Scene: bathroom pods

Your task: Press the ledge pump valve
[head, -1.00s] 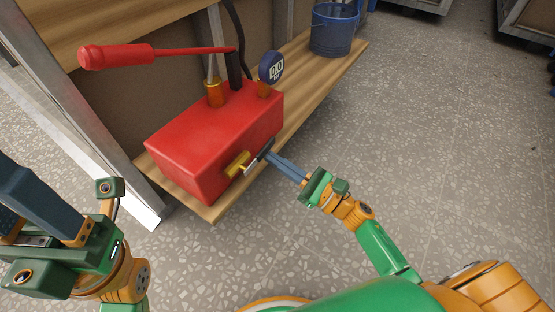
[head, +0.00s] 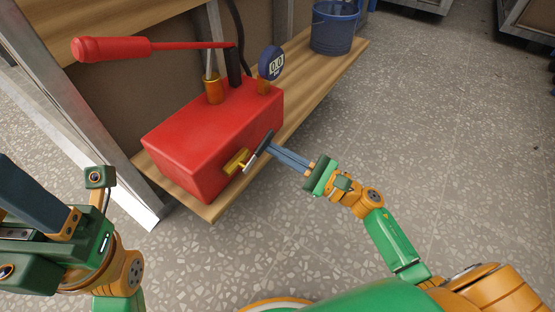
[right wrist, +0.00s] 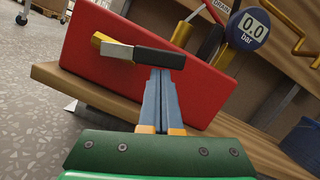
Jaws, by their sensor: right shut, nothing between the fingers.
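The red pump box (head: 213,135) stands on a wooden ledge. Its valve has a brass body (head: 236,162) on the front face and a lever with a black grip (head: 264,143). The right wrist view also shows the lever's black grip (right wrist: 160,58), level across the picture. My right gripper (head: 273,149) is shut with nothing between its fingers. Its fingertips (right wrist: 160,70) are at the underside of the black grip, seemingly touching it. My left gripper (head: 30,198) is at the left edge of the head view, away from the pump; its fingertips are cut off.
The pump's long red handle (head: 110,47) reaches left above the box. A round gauge (head: 271,65) reading 0.0 stands on top. A blue bucket (head: 335,28) is farther along the wooden ledge (head: 310,85). A metal post (head: 100,130) stands at left. The floor at right is clear.

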